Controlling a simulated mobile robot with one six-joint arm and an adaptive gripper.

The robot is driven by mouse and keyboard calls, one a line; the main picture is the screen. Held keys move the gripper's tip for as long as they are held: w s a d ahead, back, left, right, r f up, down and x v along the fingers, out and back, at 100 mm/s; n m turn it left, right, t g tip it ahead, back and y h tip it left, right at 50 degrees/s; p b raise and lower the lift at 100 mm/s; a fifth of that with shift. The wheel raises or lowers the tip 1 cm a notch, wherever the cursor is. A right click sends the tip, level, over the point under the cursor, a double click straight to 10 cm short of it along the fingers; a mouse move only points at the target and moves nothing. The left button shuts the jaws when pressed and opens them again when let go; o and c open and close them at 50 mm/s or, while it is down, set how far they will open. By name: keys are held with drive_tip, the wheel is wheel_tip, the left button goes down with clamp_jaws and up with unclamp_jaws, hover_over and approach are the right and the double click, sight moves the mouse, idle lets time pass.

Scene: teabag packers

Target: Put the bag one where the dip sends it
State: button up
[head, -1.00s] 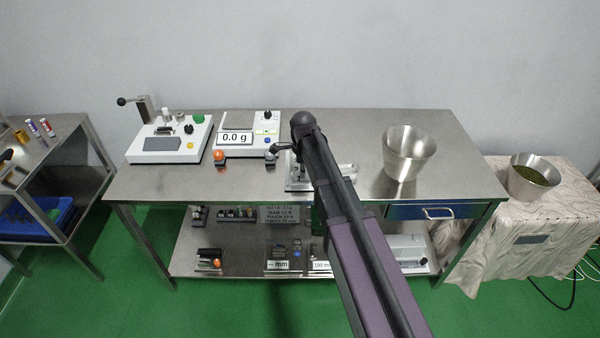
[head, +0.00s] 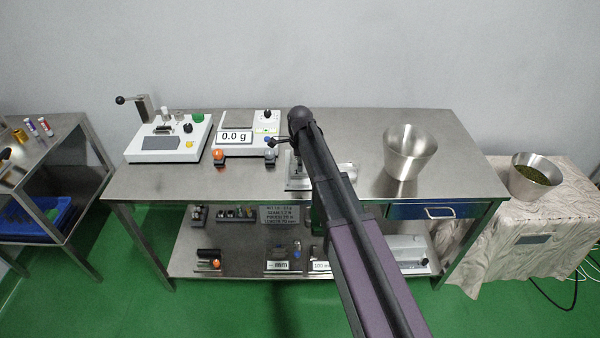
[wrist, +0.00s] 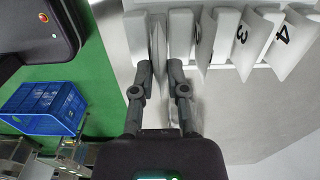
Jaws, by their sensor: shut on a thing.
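In the wrist view, my gripper (wrist: 161,68) has its two fingers at either side of a thin grey bag (wrist: 158,52) standing edge-on in a pale slotted rack (wrist: 181,35). It is shut on this bag, which I take for bag one. Its number is not visible. Further bags stand to the right, among them bag three (wrist: 241,36) and bag four (wrist: 284,40).
A white lever device (head: 160,142) and a scale (head: 235,136) reading 0.0 g stand at the left of the table. A steel bucket (head: 410,152) stands right, and a bowl (head: 535,175) on the side table. A blue crate (wrist: 42,106) is at left in the wrist view.

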drive_tip(key=shift+f+b, duration=0.9)
drive_tip(key=shift+f, duration=0.35)
drive_tip(key=shift+f, duration=0.15)
drive_tip(key=o, duration=0.6)
wheel_tip(320, 180, up, 12)
drive_tip(key=p, duration=1.2)
drive_tip(key=shift+r, duration=0.2)
